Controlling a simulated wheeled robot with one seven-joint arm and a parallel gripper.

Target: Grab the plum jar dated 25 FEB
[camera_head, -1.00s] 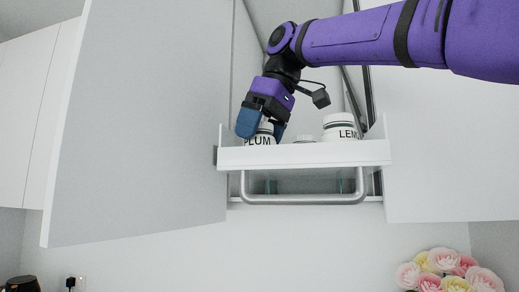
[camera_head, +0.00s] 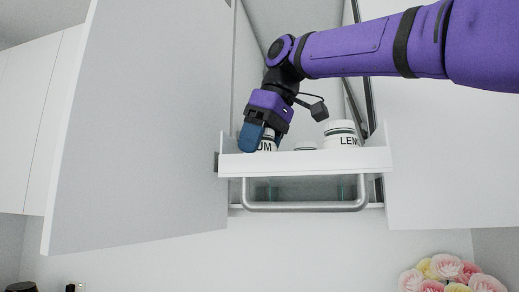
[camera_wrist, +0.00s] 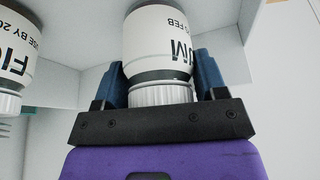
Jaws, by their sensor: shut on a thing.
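The plum jar (camera_head: 267,147) is white with dark lettering and stands at the left end of the white pull-down shelf tray (camera_head: 305,163). My gripper (camera_head: 263,137) reaches down over it; one blue finger covers the left part of its label, leaving "UM" showing. In the wrist view, my gripper (camera_wrist: 166,85) is shut on this jar (camera_wrist: 160,40), with one finger on each side near its ribbed white lid (camera_wrist: 161,94). Its label shows "UM" and "FEB" upside down. The day number is partly hidden and I cannot read it surely.
A jar marked "LEM" (camera_head: 342,135) stands at the tray's right, with a low lid (camera_head: 305,146) between. A jar marked "FI" (camera_wrist: 14,60) is left in the wrist view. An open cabinet door (camera_head: 140,130) flanks the tray; a metal handle bar (camera_head: 305,208) hangs below.

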